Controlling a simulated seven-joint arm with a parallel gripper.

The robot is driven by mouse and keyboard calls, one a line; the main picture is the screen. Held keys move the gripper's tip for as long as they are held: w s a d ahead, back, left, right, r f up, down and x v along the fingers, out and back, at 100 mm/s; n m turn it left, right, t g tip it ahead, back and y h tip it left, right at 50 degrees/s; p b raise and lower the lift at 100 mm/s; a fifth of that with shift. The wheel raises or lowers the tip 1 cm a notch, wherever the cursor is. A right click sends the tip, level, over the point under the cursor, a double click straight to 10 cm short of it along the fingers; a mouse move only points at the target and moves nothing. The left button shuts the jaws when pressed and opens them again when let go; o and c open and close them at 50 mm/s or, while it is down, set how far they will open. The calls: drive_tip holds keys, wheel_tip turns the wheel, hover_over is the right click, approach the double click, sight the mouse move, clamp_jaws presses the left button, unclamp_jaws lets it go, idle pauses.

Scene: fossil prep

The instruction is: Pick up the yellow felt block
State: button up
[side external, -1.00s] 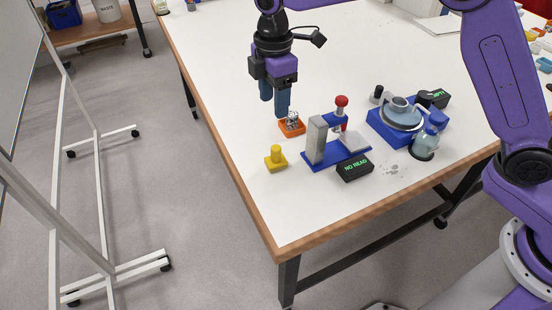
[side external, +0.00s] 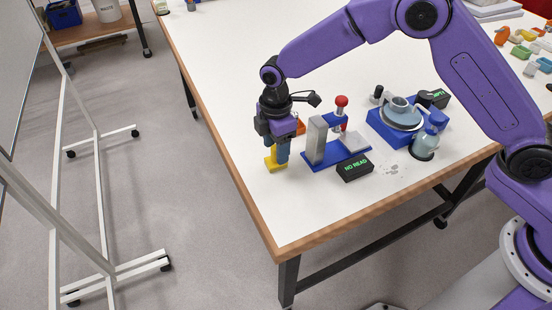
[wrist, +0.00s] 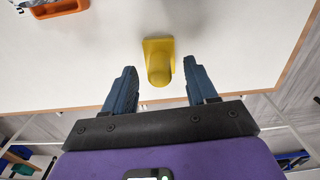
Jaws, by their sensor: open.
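My gripper (wrist: 160,82) is open and empty there, with a gap on both sides of the block.
A blue-based stand with a grey upright (side external: 316,140) and red knob is close right of my gripper. A black "NO READ" display (side external: 355,168) sits before it. The table edge is close on the left.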

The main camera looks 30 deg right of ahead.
drive_tip(key=shift+f, duration=0.7)
clamp_jaws()
drive_tip(key=shift+r, duration=0.1)
drive_tip(key=shift+r, duration=0.55)
wheel_tip(320, 180, up, 2)
drive_tip(key=shift+s+r, duration=0.1)
drive_tip(key=shift+r, duration=0.05)
drive_tip(key=s+d+r, duration=0.7)
drive_tip(key=s+r, duration=0.2)
drive_tip(key=s, duration=0.2)
drive_tip(key=shift+s+r, duration=0.25)
drive_tip(key=shift+s, duration=0.15)
drive_tip(key=shift+d, duration=0.1)
